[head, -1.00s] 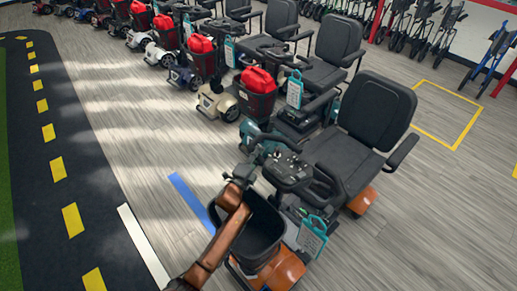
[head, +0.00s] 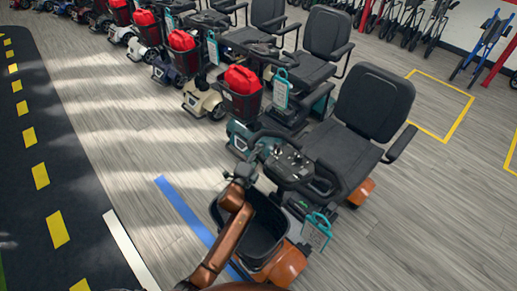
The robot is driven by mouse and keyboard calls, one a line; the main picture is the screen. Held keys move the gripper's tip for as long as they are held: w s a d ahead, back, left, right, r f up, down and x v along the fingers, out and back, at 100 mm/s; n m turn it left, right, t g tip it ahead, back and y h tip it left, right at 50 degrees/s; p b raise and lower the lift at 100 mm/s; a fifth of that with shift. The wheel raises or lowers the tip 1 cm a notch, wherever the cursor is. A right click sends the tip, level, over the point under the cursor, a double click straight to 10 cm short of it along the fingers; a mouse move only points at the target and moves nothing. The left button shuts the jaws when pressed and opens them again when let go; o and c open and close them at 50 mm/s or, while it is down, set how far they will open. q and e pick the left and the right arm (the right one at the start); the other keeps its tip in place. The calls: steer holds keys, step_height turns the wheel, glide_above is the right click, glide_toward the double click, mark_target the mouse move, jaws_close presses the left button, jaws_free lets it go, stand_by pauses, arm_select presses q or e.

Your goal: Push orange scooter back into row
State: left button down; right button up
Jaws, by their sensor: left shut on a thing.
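The orange scooter (head: 287,265) stands upright at the near end of the row, front toward the lower left, with a black seat (head: 374,102), a black front basket (head: 262,225) and orange bodywork. A teal tag (head: 317,232) hangs at its side. My left arm reaches over the basket. My left gripper (head: 244,168) is shut on the left end of the scooter's handlebar; its fingertips are small and partly hidden. My right gripper is out of view.
Several scooters stand in a row running to the upper left; the nearest has a red bag (head: 241,80). A blue floor line (head: 190,215) lies left of the orange scooter. Floor is clear to the right, with a yellow outlined square (head: 459,120). Folded walkers stand along the back wall.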

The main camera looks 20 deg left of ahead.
arm_select(q)
steer(key=c, duration=2)
jaws_free()
steer(key=shift+w+d+f, duration=0.15)
steer(key=shift+d+f, duration=0.1)
steer(key=o, duration=0.3)
steer(key=shift+a+r, duration=0.15)
steer(key=s, duration=0.4)
steer(key=s+a, duration=0.1)
steer(key=s, duration=0.7)
steer(key=shift+a+f, duration=0.15)
steer(key=shift+f, duration=0.05)
